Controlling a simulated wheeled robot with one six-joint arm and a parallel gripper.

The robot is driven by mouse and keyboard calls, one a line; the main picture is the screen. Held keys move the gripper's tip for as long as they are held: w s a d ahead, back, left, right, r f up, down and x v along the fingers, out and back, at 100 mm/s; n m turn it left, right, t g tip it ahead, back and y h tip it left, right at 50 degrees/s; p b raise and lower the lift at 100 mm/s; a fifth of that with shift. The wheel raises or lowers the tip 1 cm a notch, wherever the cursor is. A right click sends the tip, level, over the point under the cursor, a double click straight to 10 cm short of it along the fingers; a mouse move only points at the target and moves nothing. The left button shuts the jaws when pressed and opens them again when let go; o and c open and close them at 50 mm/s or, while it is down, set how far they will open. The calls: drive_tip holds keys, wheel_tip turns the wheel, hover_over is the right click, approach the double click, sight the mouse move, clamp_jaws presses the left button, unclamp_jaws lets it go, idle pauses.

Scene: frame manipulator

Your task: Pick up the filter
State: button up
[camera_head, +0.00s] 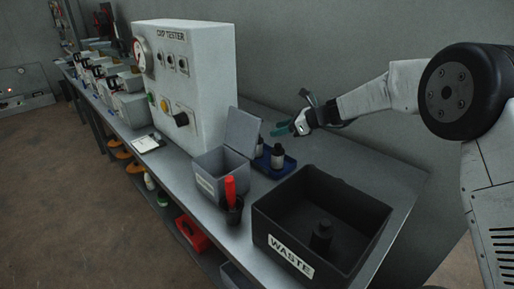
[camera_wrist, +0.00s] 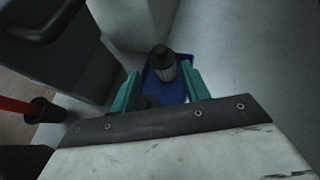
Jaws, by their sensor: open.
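Two small filters with dark caps and pale bodies stand upright in a blue tray (camera_head: 270,169) on the bench. The nearer filter (camera_head: 277,156) is clear in the head view; the other (camera_head: 259,146) is partly hidden by the grey lid. My gripper (camera_head: 281,129), with teal fingers, is open above and behind the tray, apart from the filters. In the wrist view, my gripper (camera_wrist: 161,84) points down at the blue tray (camera_wrist: 172,91). One filter (camera_wrist: 162,62) shows just beyond and between the fingertips. A second dark shape lies lower between the fingers, partly hidden.
A grey labelled bin (camera_head: 221,184) with a raised lid (camera_head: 242,131) stands left of the tray. A black WASTE bin (camera_head: 290,256) holding a dark cylinder (camera_head: 321,236) is in front. A red-handled tool (camera_head: 230,188) stands in a black cup. The white tester (camera_head: 200,85) rises behind left.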

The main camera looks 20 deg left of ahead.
sight(262, 141)
drive_tip(key=x, duration=0.7)
drive_tip(key=shift+a+f, duration=0.1)
drive_tip(key=shift+a, duration=0.25)
clamp_jaws()
